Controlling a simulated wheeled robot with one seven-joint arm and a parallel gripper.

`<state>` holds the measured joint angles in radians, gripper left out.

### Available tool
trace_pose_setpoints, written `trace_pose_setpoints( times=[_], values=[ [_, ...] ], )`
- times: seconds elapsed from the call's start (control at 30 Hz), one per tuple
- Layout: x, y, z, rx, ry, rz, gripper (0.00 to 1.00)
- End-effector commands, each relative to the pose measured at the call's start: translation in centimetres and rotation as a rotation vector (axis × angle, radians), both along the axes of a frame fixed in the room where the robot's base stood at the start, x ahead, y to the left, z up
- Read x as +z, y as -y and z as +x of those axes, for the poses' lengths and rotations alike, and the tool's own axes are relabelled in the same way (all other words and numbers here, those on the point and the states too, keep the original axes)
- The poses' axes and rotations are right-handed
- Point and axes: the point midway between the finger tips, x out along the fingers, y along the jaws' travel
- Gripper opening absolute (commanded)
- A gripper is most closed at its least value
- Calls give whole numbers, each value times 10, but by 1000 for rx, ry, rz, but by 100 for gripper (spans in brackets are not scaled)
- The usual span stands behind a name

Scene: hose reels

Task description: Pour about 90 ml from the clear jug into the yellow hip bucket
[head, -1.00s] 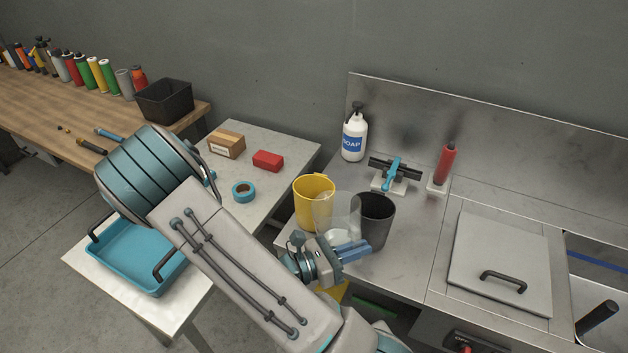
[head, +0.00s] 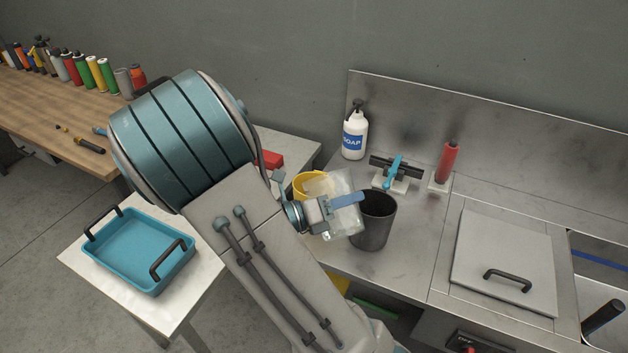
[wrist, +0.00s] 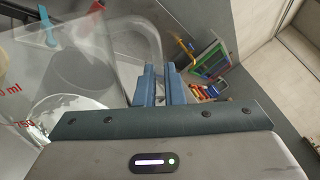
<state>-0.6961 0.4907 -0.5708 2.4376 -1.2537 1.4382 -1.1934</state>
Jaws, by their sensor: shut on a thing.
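The clear jug (head: 343,222) is tilted to the left in the head view, its mouth side over the yellow hip bucket (head: 305,184). My gripper (head: 346,200) is shut on the jug's handle. In the wrist view the blue fingers (wrist: 160,88) close around the handle of the clear jug (wrist: 90,65), with red markings and pale contents low in it. The yellow bucket stands on the steel counter, partly hidden by the jug and my arm. I cannot tell whether liquid is flowing.
A dark grey bucket (head: 373,222) stands just right of the jug. A soap bottle (head: 354,133), a blue-handled fixture (head: 394,172) and a red cylinder (head: 447,163) stand behind. A blue tray (head: 140,250) sits on the left table.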

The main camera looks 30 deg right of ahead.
Motion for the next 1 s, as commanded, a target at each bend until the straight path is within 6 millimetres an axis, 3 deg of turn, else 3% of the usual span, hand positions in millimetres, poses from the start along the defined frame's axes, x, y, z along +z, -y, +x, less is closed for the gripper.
trace_pose_setpoints(
  times=[0.4,1.0],
  values=[
    [22,1,17,-2,-170,12,0],
    [34,2,28,-3,-266,18,0]
  ],
)
